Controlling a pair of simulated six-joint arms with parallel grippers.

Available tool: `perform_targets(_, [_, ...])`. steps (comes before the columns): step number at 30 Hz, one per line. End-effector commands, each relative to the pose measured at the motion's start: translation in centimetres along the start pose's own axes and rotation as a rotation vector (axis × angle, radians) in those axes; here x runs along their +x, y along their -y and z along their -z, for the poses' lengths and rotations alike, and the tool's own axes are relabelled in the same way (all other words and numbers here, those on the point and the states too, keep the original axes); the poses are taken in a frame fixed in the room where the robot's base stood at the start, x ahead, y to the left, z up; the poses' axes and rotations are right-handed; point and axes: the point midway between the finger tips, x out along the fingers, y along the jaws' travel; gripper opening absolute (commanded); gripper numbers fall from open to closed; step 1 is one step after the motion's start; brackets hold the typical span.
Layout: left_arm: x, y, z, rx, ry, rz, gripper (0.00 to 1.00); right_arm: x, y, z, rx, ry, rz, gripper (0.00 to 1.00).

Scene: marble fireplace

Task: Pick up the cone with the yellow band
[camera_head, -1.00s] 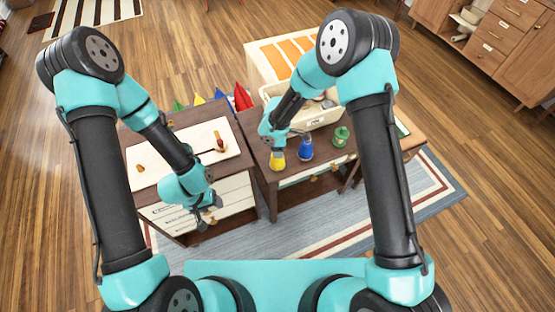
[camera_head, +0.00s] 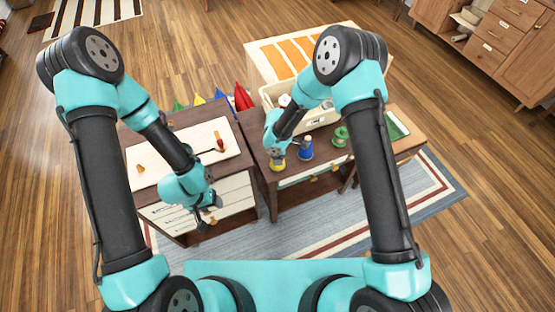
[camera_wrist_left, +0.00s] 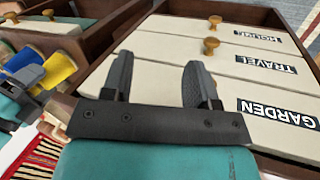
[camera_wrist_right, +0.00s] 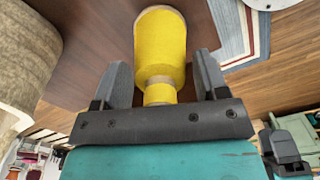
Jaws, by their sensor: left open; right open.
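The yellow cone (camera_head: 278,166) stands on the dark table (camera_head: 318,152), left of a blue cone (camera_head: 306,148) and a green one (camera_head: 341,136). In the right wrist view the yellow cone (camera_wrist_right: 160,48) has a wide yellow body and a narrower neck. My right gripper (camera_wrist_right: 162,80) is open, with its fingers on either side of the neck and visible gaps. In the head view its fingers are largely hidden by the arm. My left gripper (camera_head: 210,216) is open and empty in front of the drawer cabinet; its spread fingers show in the left wrist view (camera_wrist_left: 160,72).
A cream bin (camera_head: 318,119) with items in it stands behind the cones. Drawers with labels and wooden knobs (camera_wrist_left: 211,45) face my left gripper. A white board (camera_head: 185,150) lies on the cabinet. A green-lined tray (camera_head: 397,126) is at the right.

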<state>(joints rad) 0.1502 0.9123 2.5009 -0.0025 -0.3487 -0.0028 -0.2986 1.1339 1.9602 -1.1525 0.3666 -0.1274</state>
Motion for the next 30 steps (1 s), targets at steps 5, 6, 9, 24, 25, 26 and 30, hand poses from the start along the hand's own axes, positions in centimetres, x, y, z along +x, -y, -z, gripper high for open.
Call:
perform_targets(5, [0.00, 0.00, 0.00, 0.000, 0.000, 0.000, 0.54, -0.01, 0.00, 0.00, 0.000, 0.000, 0.000, 0.53])
perform_targets(6, [0.00, 0.00, 0.00, 0.000, 0.000, 0.000, 0.54, -0.01, 0.00, 0.00, 0.000, 0.000, 0.000, 0.50])
perform_targets(9, [0.00, 0.00, 0.00, 0.000, 0.000, 0.000, 0.54, -0.01, 0.01, -0.01, 0.000, 0.000, 0.000, 0.40])
perform_targets(24, [0.00, 0.00, 0.00, 0.000, 0.000, 0.000, 0.54, -0.04, -0.01, 0.00, 0.000, 0.000, 0.000, 0.10])
perform_targets(25, [0.00, 0.00, 0.00, 0.000, 0.000, 0.000, 0.54, -0.05, -0.01, 0.00, 0.000, 0.000, 0.000, 0.10])
perform_targets(26, [0.00, 0.00, 0.00, 0.000, 0.000, 0.000, 0.54, -0.09, -0.01, 0.00, 0.000, 0.000, 0.000, 0.10])
perform_targets(30, [0.00, 0.00, 0.00, 0.000, 0.000, 0.000, 0.54, -0.57, -0.05, 0.01, 0.000, 0.000, -0.002, 0.10])
